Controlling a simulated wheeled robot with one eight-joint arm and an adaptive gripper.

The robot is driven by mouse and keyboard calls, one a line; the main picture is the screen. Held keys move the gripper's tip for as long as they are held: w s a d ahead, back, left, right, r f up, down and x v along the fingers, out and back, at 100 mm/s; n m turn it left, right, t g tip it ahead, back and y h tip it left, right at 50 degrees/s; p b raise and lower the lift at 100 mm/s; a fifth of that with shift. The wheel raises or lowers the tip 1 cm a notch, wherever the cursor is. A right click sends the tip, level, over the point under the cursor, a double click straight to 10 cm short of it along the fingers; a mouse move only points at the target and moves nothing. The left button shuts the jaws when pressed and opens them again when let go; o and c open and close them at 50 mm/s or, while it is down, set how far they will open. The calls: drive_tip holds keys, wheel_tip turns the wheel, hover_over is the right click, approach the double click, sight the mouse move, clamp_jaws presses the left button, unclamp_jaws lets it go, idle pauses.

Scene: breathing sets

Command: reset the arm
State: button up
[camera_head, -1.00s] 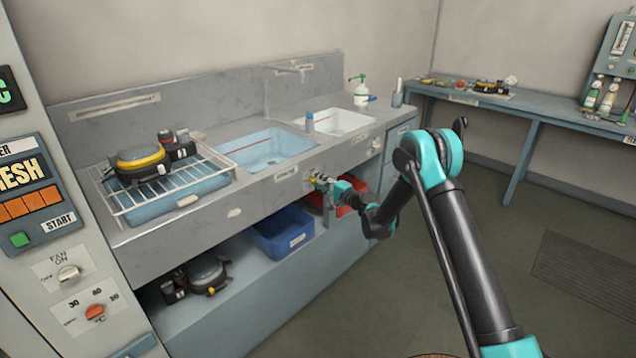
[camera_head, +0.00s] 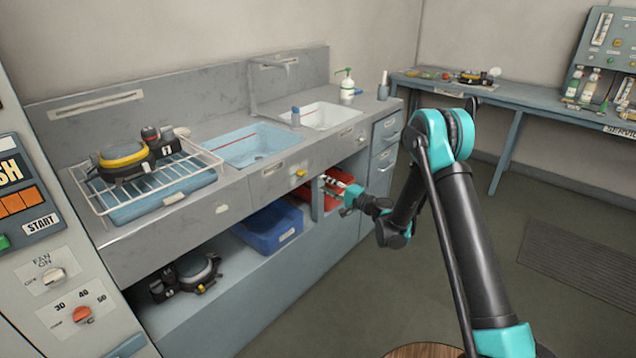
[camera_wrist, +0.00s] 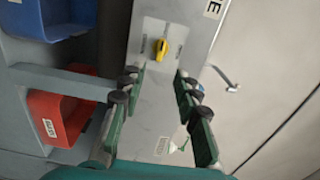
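My gripper (camera_head: 329,188) is open and empty in front of the sink unit, by the opening with the red bin. The wrist view shows its two green fingers (camera_wrist: 158,92) spread apart with nothing between them. A yellow knob (camera_head: 299,173) sits on the front panel under the sinks, just left of my gripper in the head view. In the wrist view the knob (camera_wrist: 160,49) lies beyond the fingertips, apart from them. My arm reaches in from the right, bent at the elbow.
The blue bin (camera_head: 268,230) and red bin (camera_head: 338,181) stand in the openings under the counter. A drying rack (camera_head: 190,178) holds a black and yellow breathing set (camera_head: 125,160). Another set (camera_head: 190,274) lies on the lower shelf. Open floor lies right of the sink unit.

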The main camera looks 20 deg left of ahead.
drive_tip(key=shift+s+d, duration=0.25)
drive_tip(key=shift+d, duration=0.2)
drive_tip(key=s+d+r+n+h, duration=0.1)
drive_tip(key=s+d+r+h, duration=0.2)
drive_tip(key=d, duration=0.4)
drive_tip(key=s+d+r+n+g+h, duration=0.1)
drive_tip(key=s+d+r+n+h, duration=0.1)
drive_tip(key=s+d, duration=0.35)
drive_tip(key=s+d+r+n+h, duration=0.1)
drive_tip(key=s+d+r+h, duration=0.15)
drive_tip(key=d, duration=0.55)
drive_tip(key=s+d+f+h, duration=0.2)
drive_tip(key=s+d+h, duration=0.2)
drive_tip(key=s+d, duration=0.8)
drive_tip(key=s+d+f+g+h, duration=0.1)
drive_tip(key=s+d+f+h, duration=0.2)
drive_tip(key=s+d, duration=1)
drive_tip(key=shift+d+f+g+h, duration=0.2)
drive_tip(key=shift+d+g+h, duration=0.1)
drive_tip(key=shift+d+h, duration=0.7)
drive_tip(key=shift+w+a, duration=0.1)
drive_tip(key=shift+a, duration=0.05)
